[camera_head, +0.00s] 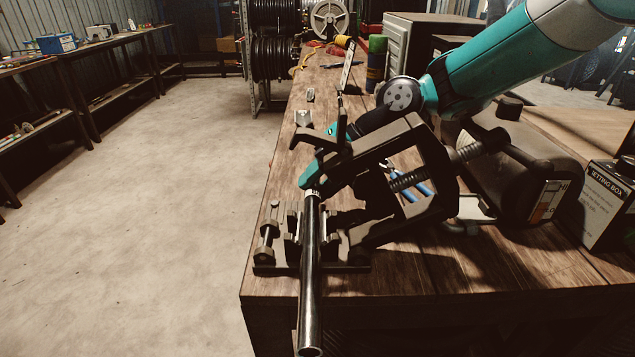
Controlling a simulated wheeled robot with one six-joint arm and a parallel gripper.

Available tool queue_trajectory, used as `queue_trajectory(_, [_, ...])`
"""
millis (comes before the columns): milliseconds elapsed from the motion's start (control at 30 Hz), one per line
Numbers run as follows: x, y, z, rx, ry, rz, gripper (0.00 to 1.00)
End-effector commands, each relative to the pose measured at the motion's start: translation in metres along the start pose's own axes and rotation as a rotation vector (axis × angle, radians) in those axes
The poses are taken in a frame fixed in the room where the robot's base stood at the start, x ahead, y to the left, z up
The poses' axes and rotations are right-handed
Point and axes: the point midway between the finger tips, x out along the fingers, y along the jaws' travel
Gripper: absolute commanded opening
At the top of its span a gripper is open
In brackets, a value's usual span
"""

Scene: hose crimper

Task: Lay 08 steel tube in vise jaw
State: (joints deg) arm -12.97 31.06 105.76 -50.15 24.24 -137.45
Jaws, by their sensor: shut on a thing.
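The steel tube (310,290) is a shiny dark metal pipe. Its open end points toward me and hangs past the table's front edge. My gripper (313,180), with teal fingertips, is shut on the tube's far end. The vise (356,258) is a dark metal pipe vise at the table's front left corner. Its big yoke (438,165) with a threaded screw leans over to the right, clear of the tube. The tube passes over the vise's lower jaw between its side posts. I cannot tell whether it touches the jaw, as the tube hides the contact.
The wooden table (480,270) also holds blue-handled pliers (411,188) behind the yoke and a setting box sign (603,205) at right. Coloured tape rolls (376,60) and hose reels (276,60) stand farther back. Open floor (150,210) lies left.

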Motion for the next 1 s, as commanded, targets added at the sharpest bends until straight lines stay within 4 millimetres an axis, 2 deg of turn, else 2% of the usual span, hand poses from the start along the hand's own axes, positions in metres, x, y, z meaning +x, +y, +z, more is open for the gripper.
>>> queue_trajectory(33, [0.000,0.001,0.000,0.000,0.000,0.001,0.00])
queue_trajectory(67, [0.000,0.001,0.000,0.000,0.000,0.001,0.33])
queue_trajectory(167, [0.000,0.000,0.000,0.000,0.000,0.001,0.56])
queue_trajectory(433, [0.000,0.000,0.000,0.000,0.000,-0.001,0.56])
queue_trajectory(567, [-0.009,-0.001,0.001,0.001,-0.003,0.001,0.56])
queue_trajectory(767, [-0.049,-0.001,0.002,-0.001,-0.007,0.001,0.56])
queue_trajectory(1000, [-0.112,-0.001,0.002,0.001,-0.008,0.000,0.56])
